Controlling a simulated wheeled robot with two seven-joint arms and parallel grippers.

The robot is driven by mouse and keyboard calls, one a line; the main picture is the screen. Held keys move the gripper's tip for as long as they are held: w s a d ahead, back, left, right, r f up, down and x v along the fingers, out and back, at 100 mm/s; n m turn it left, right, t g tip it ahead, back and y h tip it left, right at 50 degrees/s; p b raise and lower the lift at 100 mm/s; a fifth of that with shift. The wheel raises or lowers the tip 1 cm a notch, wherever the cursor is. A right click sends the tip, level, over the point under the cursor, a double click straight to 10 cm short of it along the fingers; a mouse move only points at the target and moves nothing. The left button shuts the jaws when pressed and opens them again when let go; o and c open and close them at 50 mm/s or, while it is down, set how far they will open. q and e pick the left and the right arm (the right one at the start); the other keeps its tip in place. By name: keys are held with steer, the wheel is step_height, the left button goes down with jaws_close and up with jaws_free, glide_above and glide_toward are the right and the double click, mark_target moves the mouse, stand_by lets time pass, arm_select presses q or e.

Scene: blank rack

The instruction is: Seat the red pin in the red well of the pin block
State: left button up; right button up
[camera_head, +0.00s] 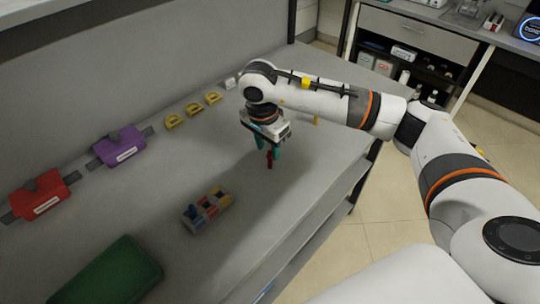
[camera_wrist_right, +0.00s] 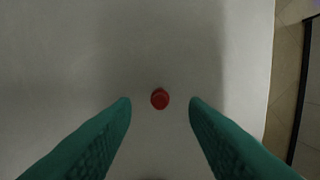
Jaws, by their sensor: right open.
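The red pin (camera_head: 269,159) stands upright on the grey bench, below my right gripper (camera_head: 268,152). In the right wrist view the red pin (camera_wrist_right: 160,99) shows as a round red top between the two green fingers, with a gap on each side. My right gripper (camera_wrist_right: 160,103) is open and empty, its fingers pointing down. The pin block (camera_head: 206,210) sits on the bench to the left of and nearer than the pin, with red, yellow and blue parts on top. Its wells are too small to make out clearly. My left gripper is not in view.
A green mat or box (camera_head: 110,275) lies at the front left. A red holder (camera_head: 42,195) and a purple holder (camera_head: 119,146) stand along the back, with several yellow pieces (camera_head: 194,108) farther right. The bench's right edge is near my right arm. Bench between pin and block is clear.

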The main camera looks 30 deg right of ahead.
mark_target(269, 152)
steer(key=f, duration=0.1)
steer(key=f+p, duration=0.1)
steer(key=f, duration=0.1)
steer(key=f+p, duration=0.1)
steer(key=f, duration=0.1)
steer(key=shift+d, duration=0.35)
steer(key=shift+w+f, duration=0.1)
steer(key=shift+f, duration=0.1)
jaws_close()
